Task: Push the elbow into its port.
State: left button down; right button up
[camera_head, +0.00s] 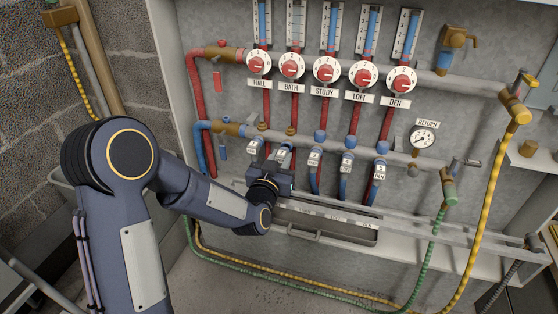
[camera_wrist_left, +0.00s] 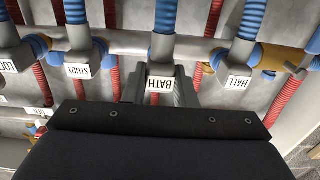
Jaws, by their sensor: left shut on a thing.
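My left gripper (camera_head: 282,163) is at the second grey elbow from the left on the lower pipe row. In the left wrist view its two fingers (camera_wrist_left: 160,92) stand on either side of the grey elbow (camera_wrist_left: 162,47) with the BATH label, shut on it. A blue pipe (camera_wrist_left: 165,14) runs from that elbow. In the head view the elbow (camera_head: 283,152) is partly covered by the gripper. The port behind it is hidden, and how deep the elbow sits cannot be told. My right gripper is not in view.
Neighbouring elbows are labelled HALL (camera_wrist_left: 239,68) and STUDY (camera_wrist_left: 82,60), close on both sides. Red dials (camera_head: 325,72) and gauges are above. A metal rail and tray (camera_head: 320,222) run below. A yellow hose (camera_head: 478,220) and green hose (camera_head: 437,235) hang at right.

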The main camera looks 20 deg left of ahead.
pick_arm(q)
jog(key=shift+b, duration=0.3)
dwell(0.5)
jog(key=shift+w+b, duration=0.75)
jog(key=shift+b, duration=0.6)
dwell(2.9)
jog(key=c, duration=1.1)
grip_release()
jog(key=s+a+f+n+g+h+p, duration=0.2)
jog(key=s+g, duration=1)
jog(key=s, duration=2.6)
notch_tip(320, 180, up, 39)
jog(key=a+h+p, duration=0.1)
jog(key=p, duration=3.8)
jog(key=shift+w+a, duration=0.3)
jog(key=shift+w, duration=0.05)
